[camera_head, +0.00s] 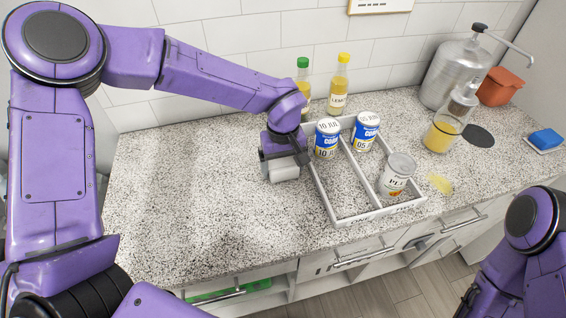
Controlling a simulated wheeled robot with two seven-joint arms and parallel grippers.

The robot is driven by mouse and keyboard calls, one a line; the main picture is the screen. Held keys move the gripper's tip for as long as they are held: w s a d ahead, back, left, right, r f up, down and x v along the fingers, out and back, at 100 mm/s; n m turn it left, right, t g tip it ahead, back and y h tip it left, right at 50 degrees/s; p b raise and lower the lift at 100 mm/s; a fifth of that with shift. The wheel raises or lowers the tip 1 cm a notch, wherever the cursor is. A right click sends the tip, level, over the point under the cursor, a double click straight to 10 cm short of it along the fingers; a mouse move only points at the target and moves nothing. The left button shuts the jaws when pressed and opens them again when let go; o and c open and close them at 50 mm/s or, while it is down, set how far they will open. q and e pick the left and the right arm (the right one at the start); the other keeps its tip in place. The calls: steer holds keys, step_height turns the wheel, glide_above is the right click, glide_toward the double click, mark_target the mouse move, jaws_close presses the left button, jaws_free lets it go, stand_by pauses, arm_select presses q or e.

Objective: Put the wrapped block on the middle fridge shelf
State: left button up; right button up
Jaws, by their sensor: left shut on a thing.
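My left gripper (284,158) is low over the speckled counter, just left of the divided tray. It is shut on a pale, whitish block (285,174), which seems to be the wrapped block. The gripper hides much of the block, and I cannot tell whether it touches the counter. My right arm shows at the lower right, but its gripper is out of view. No fridge or fridge shelf is in view.
The white divided tray (350,217) holds two blue-labelled cans (327,140) and a white-labelled can (397,175). Two bottles (339,86), a metal dispenser (455,75), a glass jug (440,135), a yellow spill (440,184) and a blue sponge (546,139) surround it. The left counter is clear.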

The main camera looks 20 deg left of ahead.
arm_select(q)
steer(key=shift+w+f, duration=0.15)
steer(key=shift+w, duration=0.05)
steer(key=shift+s, duration=0.2)
steer(key=o, duration=0.9)
steer(key=shift+o, duration=0.2)
steer(key=shift+f, duration=0.1)
steer(key=shift+w, duration=0.1)
